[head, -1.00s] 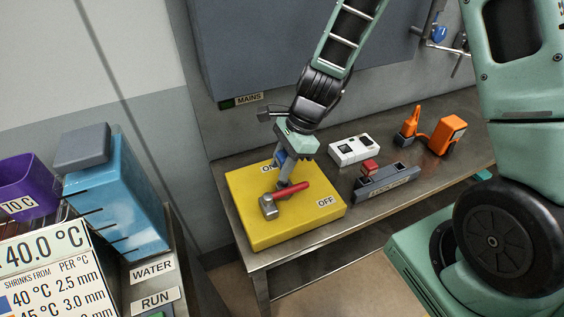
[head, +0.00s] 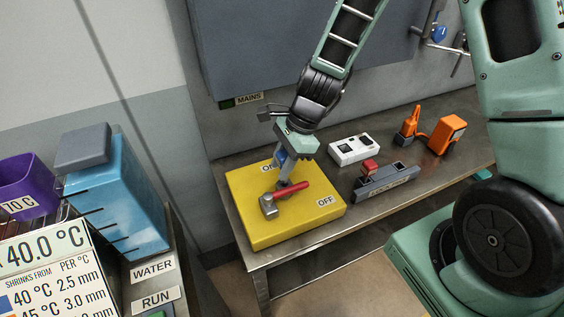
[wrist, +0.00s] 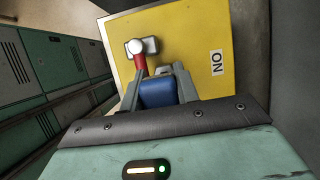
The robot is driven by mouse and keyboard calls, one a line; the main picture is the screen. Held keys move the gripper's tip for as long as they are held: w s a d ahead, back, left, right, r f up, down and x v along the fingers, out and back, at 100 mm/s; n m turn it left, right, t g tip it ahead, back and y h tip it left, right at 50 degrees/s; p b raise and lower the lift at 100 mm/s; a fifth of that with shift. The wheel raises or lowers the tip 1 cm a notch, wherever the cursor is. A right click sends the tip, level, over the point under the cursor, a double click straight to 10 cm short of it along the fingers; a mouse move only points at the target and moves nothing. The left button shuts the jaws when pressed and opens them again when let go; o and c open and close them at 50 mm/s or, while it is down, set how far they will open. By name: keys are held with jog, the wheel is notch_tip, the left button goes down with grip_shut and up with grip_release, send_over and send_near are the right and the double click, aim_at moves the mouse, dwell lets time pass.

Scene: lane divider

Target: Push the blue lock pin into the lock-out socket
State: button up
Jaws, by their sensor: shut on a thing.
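My gripper (head: 283,178) points down over the yellow box (head: 250,230) on the bench, behind the red-handled lever. In the wrist view its grey fingers (wrist: 158,88) are shut on a blue block, which I take for the blue lock pin (wrist: 158,93). The lever's red handle (head: 292,190) ends in a metal head (head: 268,206) and lies across the box, close in front of the fingers. The red handle (wrist: 138,62) also shows beyond the blue pin in the wrist view. I cannot make out the lock-out socket; the gripper and lever hide that part of the box.
The box carries an ON label (wrist: 216,63) and an OFF label (head: 325,201). To its right stand a white device (head: 352,148), a grey block with a red top (head: 385,184) and an orange tool (head: 446,135). A grey wall cabinet (head: 270,50) is behind my arm.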

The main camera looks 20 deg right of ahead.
jog(key=shift+f+b, duration=1.15)
jog(key=shift+f, duration=0.2)
jog(key=o, duration=1.1)
jog(key=shift+s, duration=0.1)
jog(key=v, duration=1.7)
jog(key=shift+r+b, duration=0.35)
jog(key=shift+b, duration=0.05)
jog(key=s+a+f+n+h+b, duration=0.2)
jog(key=s+a+n, duration=0.4)
jog(key=s+n, duration=0.4)
jog(key=s+a+f+n+h+b, duration=0.2)
jog(key=s+a+n, duration=0.4)
jog(key=s+n, duration=0.4)
notch_tip(320, 180, down, 2)
jog(key=n+b, duration=0.1)
jog(key=n, duration=0.4)
jog(key=shift+f+n, duration=0.2)
jog(key=shift+n, duration=0.2)
